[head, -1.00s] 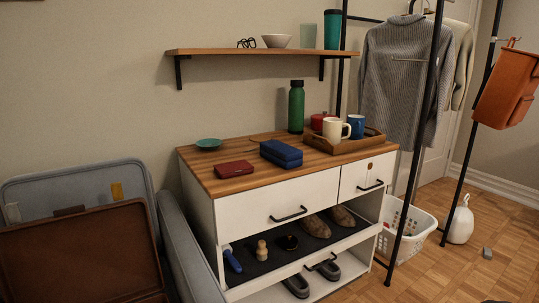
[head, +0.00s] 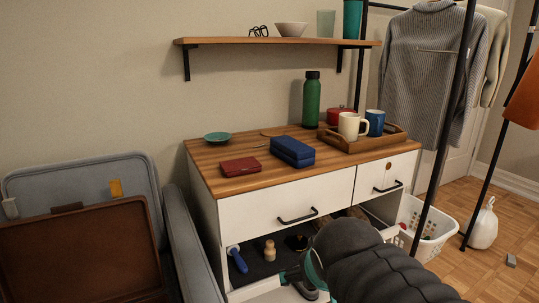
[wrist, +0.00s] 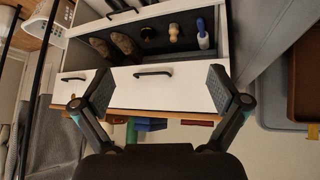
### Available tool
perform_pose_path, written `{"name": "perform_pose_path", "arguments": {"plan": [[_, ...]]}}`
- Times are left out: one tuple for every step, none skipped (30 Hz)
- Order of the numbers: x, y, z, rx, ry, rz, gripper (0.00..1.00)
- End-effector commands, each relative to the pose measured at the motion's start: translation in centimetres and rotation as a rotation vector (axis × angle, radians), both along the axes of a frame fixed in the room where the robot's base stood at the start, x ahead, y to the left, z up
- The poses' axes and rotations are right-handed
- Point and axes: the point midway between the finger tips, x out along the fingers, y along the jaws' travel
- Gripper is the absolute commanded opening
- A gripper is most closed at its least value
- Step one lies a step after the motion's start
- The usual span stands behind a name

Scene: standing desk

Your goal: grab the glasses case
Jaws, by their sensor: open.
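A blue, box-shaped case (head: 292,152), which looks like the glasses case, lies on the wooden top of the white dresser (head: 228,188), near the middle. A flat dark red case or wallet (head: 239,166) lies to its left. In the wrist view, which is upside down, the blue case (wrist: 151,126) shows only partly beyond the dresser's edge. My gripper (wrist: 158,92) is open and empty, its two fingers spread in front of the dresser's drawers. In the head view my arm is at the lower right, below the dresser top and apart from the case; the fingers are mostly hidden.
A tray (head: 388,140) with mugs and a green bottle (head: 312,100) stand behind and right of the case. A teal dish (head: 217,137) is at back left. A shelf (head: 280,41) hangs above. An open lower compartment holds brushes. A rack pole (head: 447,130) stands right.

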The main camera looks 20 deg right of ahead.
Motion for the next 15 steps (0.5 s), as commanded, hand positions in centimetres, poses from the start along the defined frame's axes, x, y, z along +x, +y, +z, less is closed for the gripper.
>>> {"name": "perform_pose_path", "arguments": {"plan": [[2.3,-1.8,2.1,-0.037,-0.063,-0.046,1.00],[3.9,-2.9,3.5,-0.063,-0.113,-0.071,1.00],[6.0,-4.4,5.4,-0.094,-0.183,-0.099,1.00],[7.6,-5.4,6.9,-0.116,-0.236,-0.114,1.00],[9.1,-6.4,8.4,-0.136,-0.290,-0.125,1.00],[11.1,-7.5,10.3,-0.158,-0.358,-0.131,1.00],[12.6,-8.2,11.7,-0.172,-0.407,-0.129,1.00],[14.0,-8.8,13.1,-0.184,-0.455,-0.123,1.00],[15.8,-9.5,14.7,-0.195,-0.513,-0.107,1.00],[17.1,-10.0,15.9,-0.200,-0.553,-0.092,1.00],[18.4,-10.3,16.9,-0.202,-0.590,-0.072,1.00],[20.0,-10.8,18.1,-0.201,-0.632,-0.040,1.00],[21.2,-11.0,18.8,-0.196,-0.658,-0.012,1.00],[22.3,-11.3,19.5,-0.191,-0.683,0.015,1.00],[23.7,-11.6,20.1,-0.179,-0.708,0.058,1.00]]}}
